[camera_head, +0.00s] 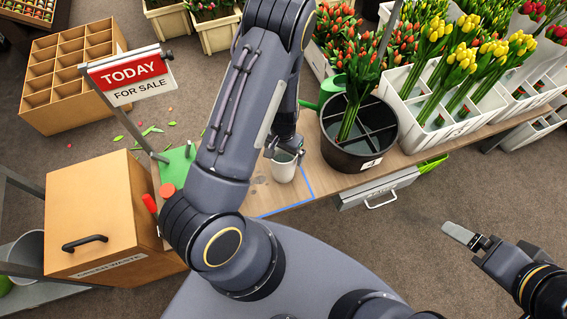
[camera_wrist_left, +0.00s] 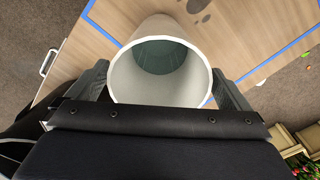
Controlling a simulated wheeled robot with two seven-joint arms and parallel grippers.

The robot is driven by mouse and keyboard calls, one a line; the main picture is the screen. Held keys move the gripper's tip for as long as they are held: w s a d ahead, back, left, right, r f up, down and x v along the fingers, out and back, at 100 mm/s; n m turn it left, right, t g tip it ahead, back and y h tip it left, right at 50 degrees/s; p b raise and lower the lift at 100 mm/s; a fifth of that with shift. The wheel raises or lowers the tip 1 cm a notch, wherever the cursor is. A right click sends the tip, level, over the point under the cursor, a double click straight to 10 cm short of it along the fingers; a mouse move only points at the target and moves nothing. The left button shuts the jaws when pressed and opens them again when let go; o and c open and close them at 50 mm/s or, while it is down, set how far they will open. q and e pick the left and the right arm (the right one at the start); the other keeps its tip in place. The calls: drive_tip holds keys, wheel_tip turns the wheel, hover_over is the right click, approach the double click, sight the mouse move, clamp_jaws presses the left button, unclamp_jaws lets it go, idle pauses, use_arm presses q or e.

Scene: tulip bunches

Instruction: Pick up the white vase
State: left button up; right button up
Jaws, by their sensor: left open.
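The white vase (camera_head: 283,171) stands upright on the wooden table, just under my left gripper (camera_head: 285,148) in the head view. In the left wrist view the vase (camera_wrist_left: 121,78) shows its round open mouth and pale green-grey inside. It looks empty. My left gripper (camera_wrist_left: 161,84) is open, with one finger on each side of the vase. Whether the fingers touch the wall cannot be told. The arm hides part of the table around the vase in the head view. My right gripper (camera_head: 463,236) is off to the right over the floor, away from the vase; its finger opening is unclear.
A black divided bucket (camera_head: 376,152) with tulips stands right of the vase, beside a green watering can (camera_head: 331,88). White crates (camera_head: 432,131) of yellow tulips stand further right. A sale sign (camera_head: 127,75) and orange cabinet (camera_head: 97,212) are left. Blue tape (camera_head: 304,180) marks the table.

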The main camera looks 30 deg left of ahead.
use_arm(q)
wheel_tip(320, 180, down, 2)
drive_tip(key=shift+f, duration=0.1)
drive_tip(key=c, duration=1.9)
